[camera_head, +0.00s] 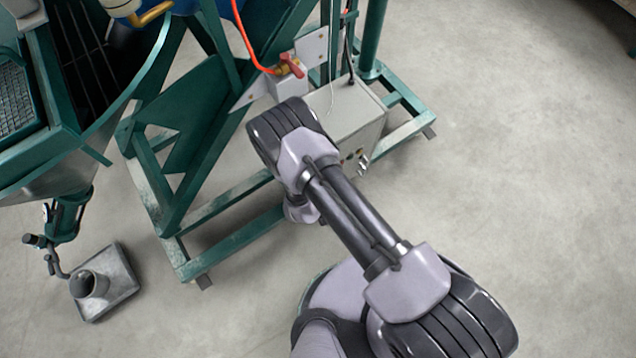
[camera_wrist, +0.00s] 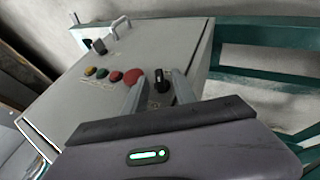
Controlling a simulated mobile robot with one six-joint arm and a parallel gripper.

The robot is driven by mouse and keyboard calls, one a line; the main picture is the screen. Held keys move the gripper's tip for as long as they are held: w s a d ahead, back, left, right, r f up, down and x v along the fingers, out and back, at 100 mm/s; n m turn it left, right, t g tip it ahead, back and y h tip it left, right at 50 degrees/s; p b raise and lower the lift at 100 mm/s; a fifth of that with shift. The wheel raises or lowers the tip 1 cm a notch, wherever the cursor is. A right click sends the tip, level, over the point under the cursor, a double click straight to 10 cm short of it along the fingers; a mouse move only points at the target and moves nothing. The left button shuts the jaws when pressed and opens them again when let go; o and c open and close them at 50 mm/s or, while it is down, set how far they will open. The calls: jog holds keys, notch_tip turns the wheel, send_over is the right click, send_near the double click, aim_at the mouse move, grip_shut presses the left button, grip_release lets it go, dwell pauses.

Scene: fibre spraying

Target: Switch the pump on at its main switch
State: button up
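The grey control box (camera_head: 355,112) sits low on the green machine frame; in the wrist view its panel (camera_wrist: 165,42) fills the upper middle. A black rotary switch (camera_wrist: 162,82) with a pale mark stands on the panel, beside a red button (camera_wrist: 133,76). My gripper (camera_wrist: 159,93) is open, with one finger on each side of this switch as seen from the wrist. I cannot tell whether the fingers touch it. In the head view my arm hides the gripper and part of the panel.
Small green and yellow buttons (camera_wrist: 102,73), another black knob (camera_wrist: 98,46) and a metal handle (camera_wrist: 120,25) are also on the panel. A red-handled valve (camera_head: 290,65) with an orange hose is above the box. Green frame bars (camera_head: 235,205) surround it. Floor at right is clear.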

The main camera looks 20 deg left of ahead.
grip_shut()
jog(key=shift+d+r+p, duration=0.1)
jog(key=shift+r+p, duration=0.05)
jog(key=shift+p, duration=0.15)
jog(key=shift+w+d+r+g+y+p, duration=0.15)
jog(key=shift+g+y+p, duration=0.45)
jog(key=shift+g, duration=0.3)
jog(key=shift+w+d+m+g+y, duration=0.1)
jog(key=shift+m+g+y, duration=0.2)
jog(key=shift+g+y, duration=0.25)
jog(key=shift+w+d+m+g+y, duration=0.1)
jog(key=shift+m+g+y, duration=0.2)
jog(key=shift+g+y, duration=0.25)
grip_release()
jog(key=shift+a, duration=0.1)
